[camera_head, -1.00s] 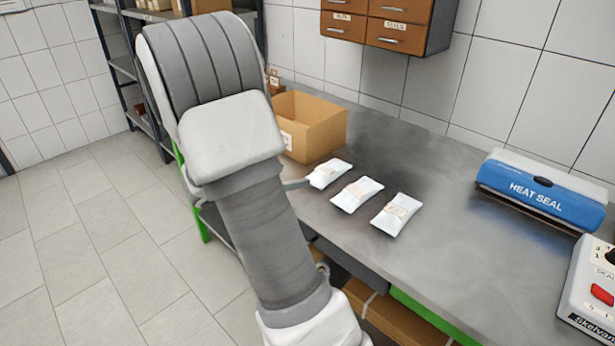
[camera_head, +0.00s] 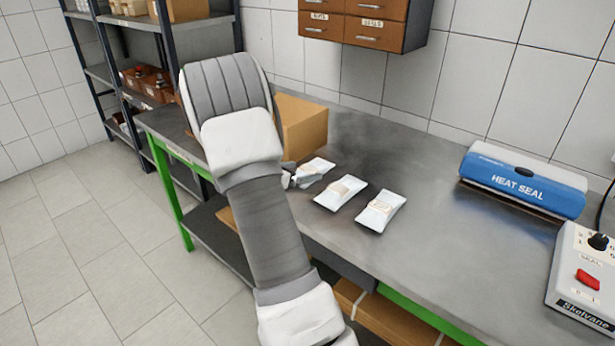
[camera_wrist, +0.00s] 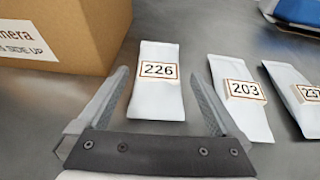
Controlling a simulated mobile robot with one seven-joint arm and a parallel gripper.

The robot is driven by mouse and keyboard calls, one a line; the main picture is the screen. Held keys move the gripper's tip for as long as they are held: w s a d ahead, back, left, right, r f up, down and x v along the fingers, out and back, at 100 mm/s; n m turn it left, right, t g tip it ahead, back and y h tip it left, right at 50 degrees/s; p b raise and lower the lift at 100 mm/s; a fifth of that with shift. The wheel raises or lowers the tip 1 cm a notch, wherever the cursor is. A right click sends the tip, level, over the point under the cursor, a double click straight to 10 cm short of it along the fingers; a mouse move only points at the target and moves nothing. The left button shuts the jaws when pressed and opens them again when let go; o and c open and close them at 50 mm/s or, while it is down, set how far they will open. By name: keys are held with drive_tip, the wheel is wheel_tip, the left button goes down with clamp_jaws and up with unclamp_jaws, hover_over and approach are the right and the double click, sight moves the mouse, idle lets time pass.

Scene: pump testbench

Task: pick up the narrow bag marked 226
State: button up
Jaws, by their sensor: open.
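The narrow white bag marked 226 (camera_wrist: 157,100) lies flat on the grey bench in the wrist view, its label facing up. My gripper (camera_wrist: 168,92) is open, with one finger on each side of the bag's near part as seen there. The jaws look apart from the bag; the height above the bench is hard to tell. In the head view the bag (camera_head: 316,168) is the leftmost of three, and my gripper (camera_head: 288,177) shows only in part behind my arm at its left end.
Bag 203 (camera_wrist: 243,100) lies to the right, with another white bag (camera_wrist: 298,98) beyond it, its number cut off. A cardboard box (camera_wrist: 75,35) stands close on the left. A blue heat sealer (camera_head: 520,180) and a control box (camera_head: 585,275) stand farther right on the bench.

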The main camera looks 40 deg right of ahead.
sight(309, 170)
drive_tip(key=x, duration=0.3)
drive_tip(key=shift+w+d+f, duration=0.1)
drive_tip(key=shift+f, duration=0.25)
drive_tip(key=c, duration=1.4)
drive_tip(key=shift+r, duration=0.15)
